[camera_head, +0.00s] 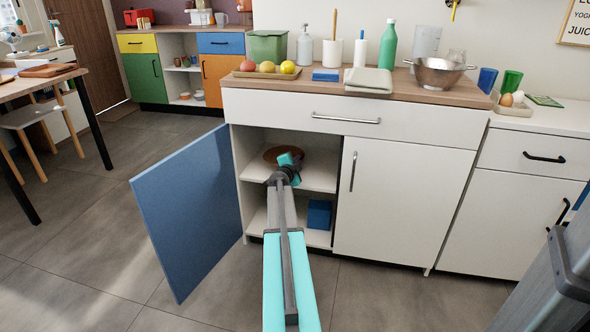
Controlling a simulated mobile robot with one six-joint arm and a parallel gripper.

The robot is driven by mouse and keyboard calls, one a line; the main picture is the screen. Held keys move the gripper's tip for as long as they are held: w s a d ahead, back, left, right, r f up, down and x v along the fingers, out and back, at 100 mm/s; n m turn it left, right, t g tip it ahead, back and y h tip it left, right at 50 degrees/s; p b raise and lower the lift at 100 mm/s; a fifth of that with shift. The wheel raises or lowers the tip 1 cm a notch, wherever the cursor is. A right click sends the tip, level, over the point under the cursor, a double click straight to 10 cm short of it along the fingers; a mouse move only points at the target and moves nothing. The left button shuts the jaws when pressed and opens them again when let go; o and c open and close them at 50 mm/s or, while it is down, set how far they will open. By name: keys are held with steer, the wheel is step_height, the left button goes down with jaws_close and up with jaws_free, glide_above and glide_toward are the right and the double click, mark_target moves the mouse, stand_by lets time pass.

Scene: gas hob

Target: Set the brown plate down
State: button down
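The brown plate (269,155) shows inside the open cabinet, at the level of the upper shelf (314,178). My arm reaches into the cabinet from the front and covers part of the plate. My gripper (290,158) is at the plate, in front of it in this view. The fingertips are hidden by my wrist, so I cannot tell whether they are shut on the plate's rim. I also cannot tell whether the plate touches the shelf.
The blue cabinet door (190,210) stands open to the left of my arm. A blue box (319,214) sits on the lower shelf. The closed white door (402,200) bounds the opening on the right. The counter above holds a metal colander (438,76), fruit and bottles.

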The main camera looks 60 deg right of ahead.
steer(key=shift+w+d+f+b, duration=0.1)
steer(key=shift+w+d+b, duration=0.15)
steer(key=shift+w, duration=0.15)
steer(key=shift+w+d+b, duration=0.1)
steer(key=shift+w+b, duration=0.1)
steer(key=shift+w, duration=0.2)
steer(key=f+b, duration=0.2)
steer(key=f, duration=0.1)
steer(key=shift+s+a+f+b, duration=0.1)
steer(key=shift+s+f+b, duration=0.1)
steer(key=shift+b, duration=0.2)
steer(key=shift+f, duration=0.5)
steer(key=c, duration=1.9)
jaws_free()
steer(key=shift+c, duration=0.2)
steer(key=shift+s+f, duration=0.1)
steer(key=shift+f, duration=0.1)
steer(key=shift+s, duration=0.1)
